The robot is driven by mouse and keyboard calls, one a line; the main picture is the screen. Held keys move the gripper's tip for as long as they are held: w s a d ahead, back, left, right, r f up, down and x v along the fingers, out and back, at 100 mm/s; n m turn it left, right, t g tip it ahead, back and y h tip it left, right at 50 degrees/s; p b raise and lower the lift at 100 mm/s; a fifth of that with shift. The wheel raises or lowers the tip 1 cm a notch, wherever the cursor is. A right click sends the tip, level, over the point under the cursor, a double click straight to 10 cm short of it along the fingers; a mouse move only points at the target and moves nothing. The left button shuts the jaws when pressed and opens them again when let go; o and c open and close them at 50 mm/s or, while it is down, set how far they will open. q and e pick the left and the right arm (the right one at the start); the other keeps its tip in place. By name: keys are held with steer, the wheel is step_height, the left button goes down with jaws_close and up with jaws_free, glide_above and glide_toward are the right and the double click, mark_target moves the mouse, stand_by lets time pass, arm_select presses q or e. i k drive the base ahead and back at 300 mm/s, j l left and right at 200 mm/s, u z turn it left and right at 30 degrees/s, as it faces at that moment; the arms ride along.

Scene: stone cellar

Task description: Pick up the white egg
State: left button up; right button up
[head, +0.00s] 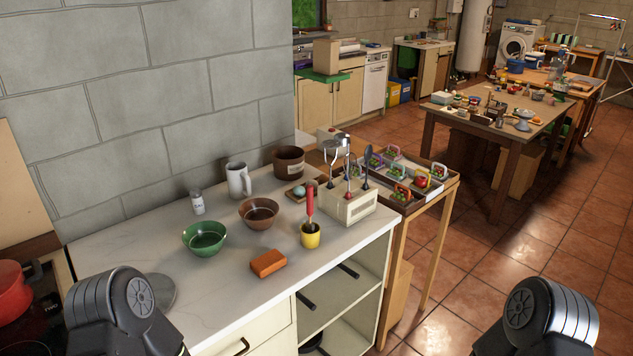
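A small pale, bluish-white rounded thing (299,190) sits on a small brown wooden tray (290,194) at the back of the white counter (215,290). It may be the white egg, but it is too small to tell for sure. It lies in front of a dark brown pot and to the left of a cream utensil holder. My two arms show only as dark links at the bottom left and bottom right. Neither gripper is in view.
Near the tray are the brown pot (289,163), utensil holder (349,203), brown bowl (258,214), white mug (238,180), green bowl (204,238) and yellow cup (310,236). An orange block (268,263) lies in front. The counter's front left is mostly clear.

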mark_target(314, 183)
steer(key=i+l, duration=0.25)
steer(key=l, duration=0.2)
steer(key=i+l+u, duration=0.15)
steer(key=i+l, duration=0.15)
steer(key=l, duration=0.15)
steer(key=i+l, duration=0.25)
steer(key=l, duration=0.25)
steer(key=i+l+u, duration=0.1)
steer(key=i+l, duration=0.15)
steer(key=l, duration=0.25)
steer(key=i+l, duration=0.2)
steer(key=l, duration=0.3)
steer(key=i+l+u, duration=0.15)
steer(key=l, duration=0.35)
steer(key=i+l, duration=0.3)
steer(key=l, duration=0.25)
steer(key=i+l+u, duration=0.1)
steer(key=l, duration=0.4)
steer(key=i, duration=0.1)
